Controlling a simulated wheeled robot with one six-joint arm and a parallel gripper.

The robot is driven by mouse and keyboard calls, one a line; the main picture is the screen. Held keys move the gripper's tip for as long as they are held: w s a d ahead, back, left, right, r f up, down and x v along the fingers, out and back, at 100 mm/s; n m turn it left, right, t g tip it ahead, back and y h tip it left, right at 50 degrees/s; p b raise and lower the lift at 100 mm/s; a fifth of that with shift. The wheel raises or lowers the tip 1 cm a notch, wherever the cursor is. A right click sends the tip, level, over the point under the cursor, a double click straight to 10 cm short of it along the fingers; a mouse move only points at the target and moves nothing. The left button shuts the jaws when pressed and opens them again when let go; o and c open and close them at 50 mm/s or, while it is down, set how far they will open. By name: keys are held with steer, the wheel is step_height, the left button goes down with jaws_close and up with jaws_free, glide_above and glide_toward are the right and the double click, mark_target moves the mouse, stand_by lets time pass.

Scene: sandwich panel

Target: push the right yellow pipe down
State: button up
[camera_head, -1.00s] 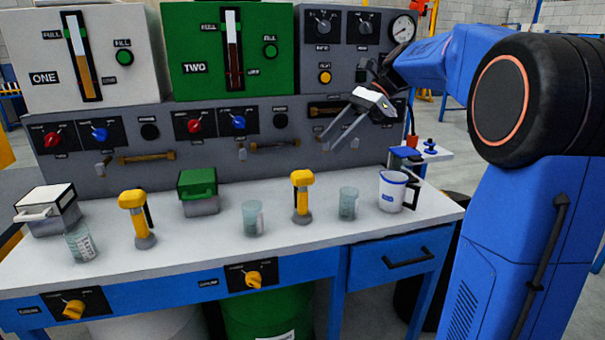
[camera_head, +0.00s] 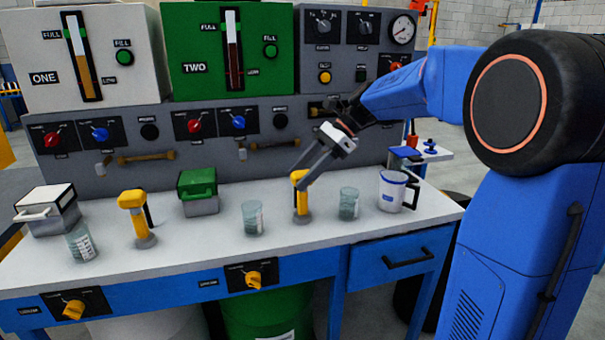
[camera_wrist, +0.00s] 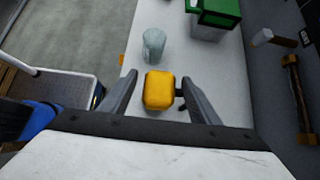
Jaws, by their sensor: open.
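The right yellow pipe (camera_head: 302,206) stands upright on the bench, between two glass beakers. My gripper (camera_head: 298,181) is at the height of the pipe's top, with its fingers pointing down and to the left in the head view. In the wrist view the pipe's yellow top (camera_wrist: 159,90) sits between the two open fingers (camera_wrist: 158,95), with gaps on both sides. A finger covers part of the pipe's head in the head view. I cannot tell whether a finger touches it. The left yellow pipe (camera_head: 137,218) stands upright farther left.
One beaker (camera_head: 252,219) stands left of the right pipe, another (camera_head: 348,204) right of it. A white mug (camera_head: 391,191) is farther right. A green-lidded box (camera_head: 198,192) is behind. The grey panel (camera_head: 220,165) rises at the bench's back.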

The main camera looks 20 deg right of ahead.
mark_target(302, 202)
jaws_close()
step_height(302, 202, down, 9)
stand_by(0.4)
jaws_free()
steer(key=shift+f, duration=0.1)
steer(key=v, duration=1.7)
steer(key=shift+d, duration=0.2)
